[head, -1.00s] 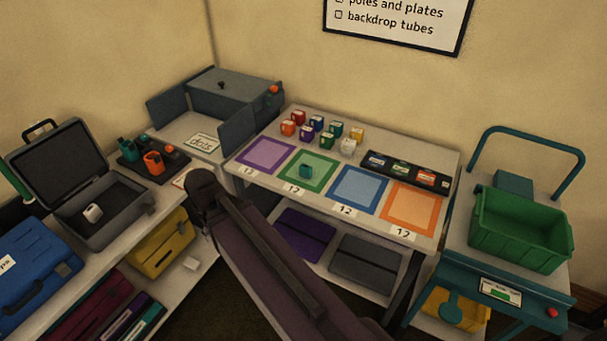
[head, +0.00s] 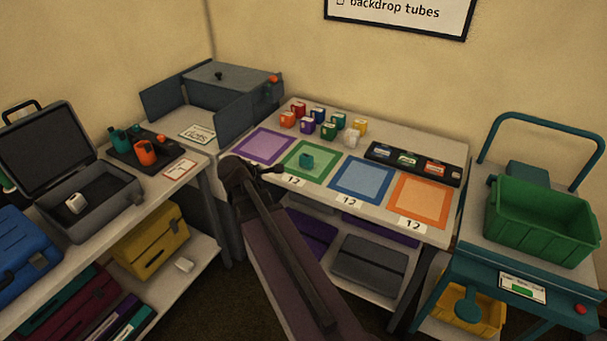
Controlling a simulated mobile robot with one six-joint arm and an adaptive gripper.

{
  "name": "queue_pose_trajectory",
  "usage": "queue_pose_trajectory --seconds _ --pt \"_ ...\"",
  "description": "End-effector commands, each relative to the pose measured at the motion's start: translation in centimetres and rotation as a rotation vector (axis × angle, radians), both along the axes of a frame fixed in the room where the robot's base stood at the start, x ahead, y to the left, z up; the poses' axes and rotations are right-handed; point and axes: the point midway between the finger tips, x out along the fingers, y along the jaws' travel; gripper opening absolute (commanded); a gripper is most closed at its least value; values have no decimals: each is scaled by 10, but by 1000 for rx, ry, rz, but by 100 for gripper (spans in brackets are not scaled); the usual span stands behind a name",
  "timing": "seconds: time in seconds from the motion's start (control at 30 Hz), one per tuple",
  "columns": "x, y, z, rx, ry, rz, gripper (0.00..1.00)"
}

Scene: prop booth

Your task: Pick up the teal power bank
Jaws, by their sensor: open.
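A taller teal item (head: 119,139) stands in the dark tray (head: 152,159) on the left bench, behind an orange one (head: 145,152). Both are small here, and I cannot tell for certain which is the power bank. My gripper (head: 279,171) is at the end of my arm, at the table's front left edge in the picture, left of and below the teal block. It appears empty; its fingers are small and partly hidden by my arm.
Several colored mugs (head: 328,130) stand behind the squares. A black strip (head: 412,164) with labelled items lies at the right. A cart with a green crate (head: 545,221) stands right of the table. An open grey case (head: 100,221) is on the left bench. The blue square (head: 362,178) is empty.

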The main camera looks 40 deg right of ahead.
Motion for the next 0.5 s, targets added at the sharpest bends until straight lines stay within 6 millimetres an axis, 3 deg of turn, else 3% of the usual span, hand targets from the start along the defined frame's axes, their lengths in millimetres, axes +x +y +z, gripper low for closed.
queue_pose_trajectory --seconds 0.03,0.3,0.5 --pt "6 -15 -13 -66 36 56 100" --pt "26 -80 -20 -421 301 347 100" --pt "35 -107 -19 -596 474 477 100"
